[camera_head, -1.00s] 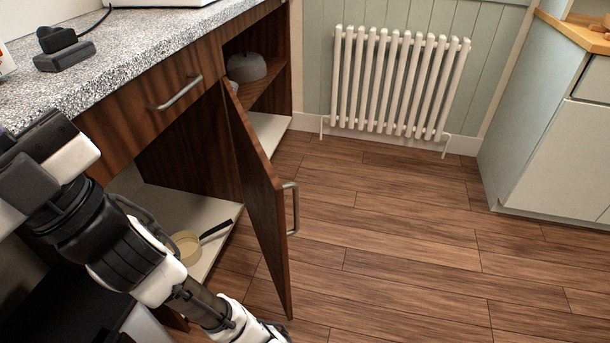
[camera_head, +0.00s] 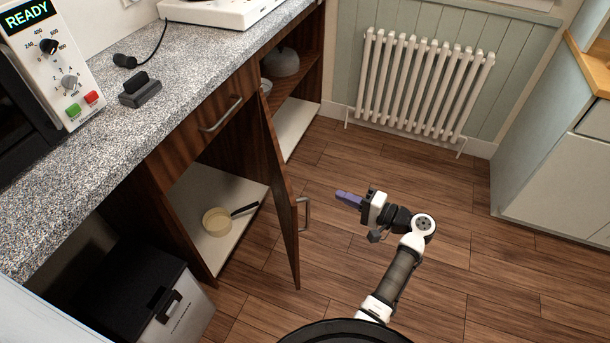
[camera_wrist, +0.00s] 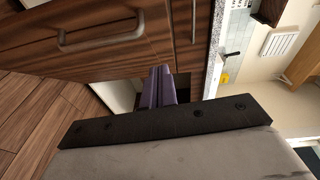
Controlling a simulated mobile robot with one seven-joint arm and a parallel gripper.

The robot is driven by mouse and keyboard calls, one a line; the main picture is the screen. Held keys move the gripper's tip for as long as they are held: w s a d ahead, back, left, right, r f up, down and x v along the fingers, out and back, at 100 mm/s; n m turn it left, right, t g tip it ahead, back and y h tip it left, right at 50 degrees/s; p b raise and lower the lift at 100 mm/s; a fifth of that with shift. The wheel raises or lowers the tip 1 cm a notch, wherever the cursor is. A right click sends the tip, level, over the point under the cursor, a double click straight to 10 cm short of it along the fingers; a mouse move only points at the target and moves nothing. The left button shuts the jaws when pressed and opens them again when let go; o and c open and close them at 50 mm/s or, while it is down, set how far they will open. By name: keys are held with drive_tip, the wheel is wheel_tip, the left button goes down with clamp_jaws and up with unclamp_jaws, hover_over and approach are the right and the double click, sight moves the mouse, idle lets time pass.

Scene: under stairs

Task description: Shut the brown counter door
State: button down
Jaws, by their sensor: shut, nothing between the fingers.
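The brown counter door (camera_head: 279,188) stands open in the head view, swung out from the counter over the floor, with a metal bar handle (camera_head: 304,214) on its outer face. My gripper (camera_head: 340,196) is shut and empty, to the right of the door on its outer side, with its purple fingers pointing left toward it. A gap shows between fingertips and door in the head view. In the wrist view the purple fingers (camera_wrist: 161,78) are together, and the door (camera_wrist: 100,35) with its handle (camera_wrist: 100,38) fills the upper left.
Inside the open cupboard is a pale pan (camera_head: 217,222) with a dark handle. A black-and-white bin (camera_head: 150,300) stands under the counter at left. A white radiator (camera_head: 425,85) is on the back wall. Wood floor right of my arm is clear.

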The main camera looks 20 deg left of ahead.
sight(304, 198)
drive_tip(key=shift+y, duration=0.5)
drive_tip(key=a+p, duration=0.1)
drive_tip(key=a, duration=0.2)
drive_tip(key=s+a+p, duration=0.1)
drive_tip(key=a+p, duration=0.1)
drive_tip(key=a, duration=0.1)
drive_tip(key=a+p, duration=0.1)
drive_tip(key=a, duration=0.3)
drive_tip(key=shift+s+r+p, duration=0.15)
drive_tip(key=shift+s+p, duration=0.15)
drive_tip(key=shift+p, duration=0.05)
drive_tip(key=shift+s+a, duration=0.3)
drive_tip(key=shift+a, duration=0.15)
drive_tip(key=shift+a, duration=0.1)
